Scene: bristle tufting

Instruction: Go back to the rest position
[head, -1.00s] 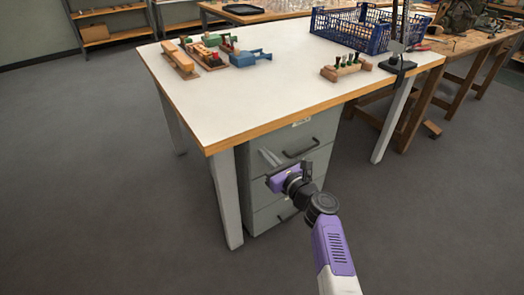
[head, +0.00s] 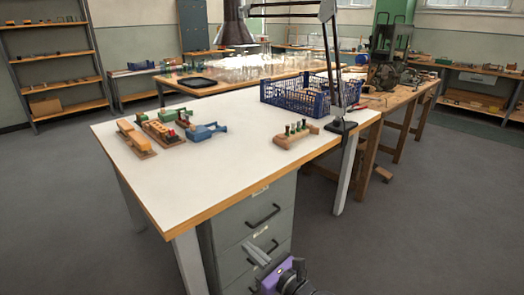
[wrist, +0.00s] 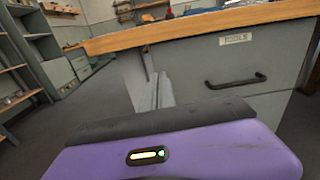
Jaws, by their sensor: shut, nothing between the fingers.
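My purple gripper (head: 257,256) is at the bottom edge of the head view, in front of the grey drawer unit (head: 228,232) and below the white table top (head: 215,185). Its two pale fingers are together with nothing between them. The wrist view shows the fingers (wrist: 158,91) pointing toward the drawer unit and the wooden table edge (wrist: 200,27). Most of my arm is out of the head view.
On the table stand wooden blocks with pegs (head: 297,134), a blue clamp (head: 203,132), a long wooden block (head: 135,138), a blue crate (head: 300,98) and a lamp base (head: 341,127). Drawer handles (head: 263,216) stick out near my gripper. Floor at right (head: 430,230) is clear.

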